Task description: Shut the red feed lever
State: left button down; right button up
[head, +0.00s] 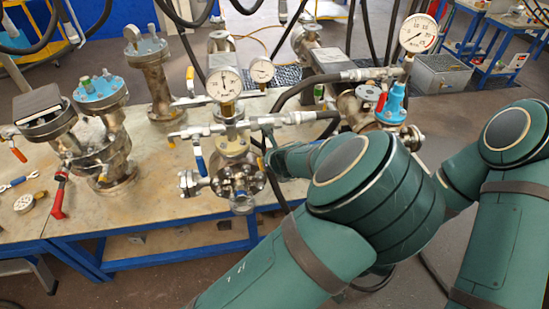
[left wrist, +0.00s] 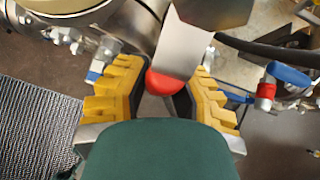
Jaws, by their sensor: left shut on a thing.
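In the left wrist view, the yellow padded fingers of my left gripper (left wrist: 163,78) stand on either side of a rounded red lever end (left wrist: 163,84) on a flat metal strip. The gripper is shut on this red end. Part of the strip and its pivot are hidden. In the head view, my green left arm covers the area by the middle vessel (head: 238,178), and its fingers cannot be made out. A small red handle (head: 381,102) shows at the right vessel; I cannot tell whether it is the held lever. My right gripper is out of view.
A blue handle (left wrist: 289,75) with a red part is close to the right finger in the left wrist view. Pressure gauges (head: 224,85), pipes and hoses crowd the bench (head: 150,205). Another red lever (head: 60,196) hangs at the left vessel.

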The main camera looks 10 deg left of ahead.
pick_arm(q)
jog(key=shift+a+f, duration=0.1)
jog(key=shift+a, duration=0.1)
dwell(0.3)
jog(key=c, duration=0.9)
grip_release()
jog(key=shift+o, duration=0.8)
jog(key=shift+a, duration=0.1)
jog(key=shift+s+d+r, duration=0.35)
jog(key=shift+d+r, duration=0.05)
jog(key=shift+r, duration=0.05)
jog(key=v, duration=1)
jog(key=shift+s+r, duration=0.25)
jog(key=shift+s, duration=0.05)
